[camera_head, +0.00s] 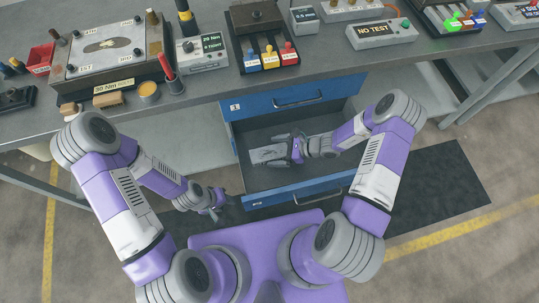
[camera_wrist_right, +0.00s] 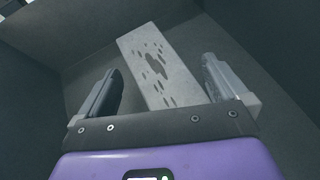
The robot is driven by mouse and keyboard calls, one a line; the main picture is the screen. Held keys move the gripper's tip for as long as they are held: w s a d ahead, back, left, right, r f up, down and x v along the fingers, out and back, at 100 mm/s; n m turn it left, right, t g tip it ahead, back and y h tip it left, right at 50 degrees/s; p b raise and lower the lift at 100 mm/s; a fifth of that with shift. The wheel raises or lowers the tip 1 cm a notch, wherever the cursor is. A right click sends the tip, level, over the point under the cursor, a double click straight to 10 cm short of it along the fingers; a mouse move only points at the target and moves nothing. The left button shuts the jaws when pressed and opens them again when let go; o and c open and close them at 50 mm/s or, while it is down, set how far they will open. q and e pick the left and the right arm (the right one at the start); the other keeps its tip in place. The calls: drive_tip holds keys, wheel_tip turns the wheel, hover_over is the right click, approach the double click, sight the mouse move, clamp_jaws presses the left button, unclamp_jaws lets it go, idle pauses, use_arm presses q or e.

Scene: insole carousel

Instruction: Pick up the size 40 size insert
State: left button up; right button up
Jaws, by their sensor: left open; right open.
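A flat light-grey insert with dark holes (camera_head: 268,154) lies in the open lower drawer. It also shows in the right wrist view as a pale plate (camera_wrist_right: 150,48). No size marking can be read on it. My right gripper (camera_head: 297,149) is open inside the drawer at the insert's right end. In the right wrist view the two fingers of the right gripper (camera_wrist_right: 162,72) stand on either side of the insert's near part, with gaps on both sides. My left gripper (camera_head: 217,204) is open and empty, low in front of the drawer's left side.
The open drawer (camera_head: 285,194) has a blue front and dark walls close around my right gripper. Above it is a shut blue drawer (camera_head: 296,98). The grey workbench (camera_head: 215,92) holds a press plate (camera_head: 108,48), a red bin (camera_head: 40,58) and several test boxes.

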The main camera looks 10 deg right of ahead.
drive_tip(key=shift+w+a+f, duration=0.1)
drive_tip(key=shift+w+a, duration=0.05)
drive_tip(key=shift+a, duration=0.15)
drive_tip(key=shift+d, duration=0.1)
clamp_jaws()
idle(0.4)
